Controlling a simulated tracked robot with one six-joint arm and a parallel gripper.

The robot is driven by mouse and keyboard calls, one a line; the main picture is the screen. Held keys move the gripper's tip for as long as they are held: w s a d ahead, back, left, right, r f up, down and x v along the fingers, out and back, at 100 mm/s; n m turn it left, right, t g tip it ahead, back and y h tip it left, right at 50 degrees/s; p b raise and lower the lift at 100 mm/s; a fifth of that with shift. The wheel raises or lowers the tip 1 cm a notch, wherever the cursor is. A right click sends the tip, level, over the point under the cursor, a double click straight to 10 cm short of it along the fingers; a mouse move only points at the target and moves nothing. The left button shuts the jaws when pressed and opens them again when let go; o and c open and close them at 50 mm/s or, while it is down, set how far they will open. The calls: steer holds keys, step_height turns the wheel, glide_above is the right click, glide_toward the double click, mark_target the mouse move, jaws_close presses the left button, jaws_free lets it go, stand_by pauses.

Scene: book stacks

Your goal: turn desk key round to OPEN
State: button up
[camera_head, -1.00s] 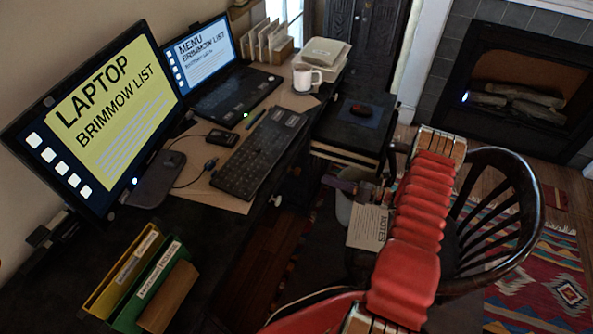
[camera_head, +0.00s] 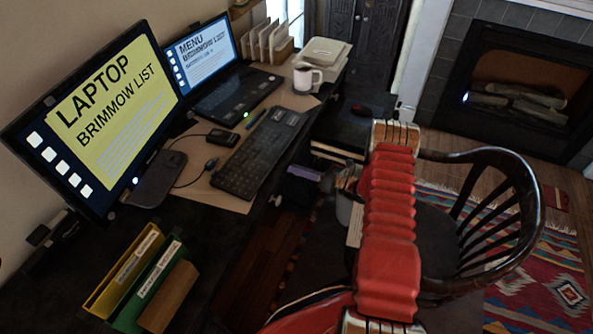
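No desk key or OPEN mark can be made out. The dark desk (camera_head: 212,228) runs along the left, and small pale round spots show near its front edge, too small to identify. My red bellows arm rises from the bottom centre and covers part of the space beside the desk. Left of it, a small dark and purplish shape, which looks like my gripper (camera_head: 304,173), is close to the desk's front side. Its fingers are not distinct, and I cannot tell whether it touches anything.
A monitor (camera_head: 105,120), laptop (camera_head: 225,88), keyboard (camera_head: 262,152), mug (camera_head: 307,77) and folders (camera_head: 140,285) stand on the desk. A wooden chair (camera_head: 515,245) is close to my arm's right side. A patterned rug (camera_head: 555,290) and a fireplace (camera_head: 520,85) lie beyond.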

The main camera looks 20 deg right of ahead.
steer(key=shift+c, duration=0.5)
jaws_close()
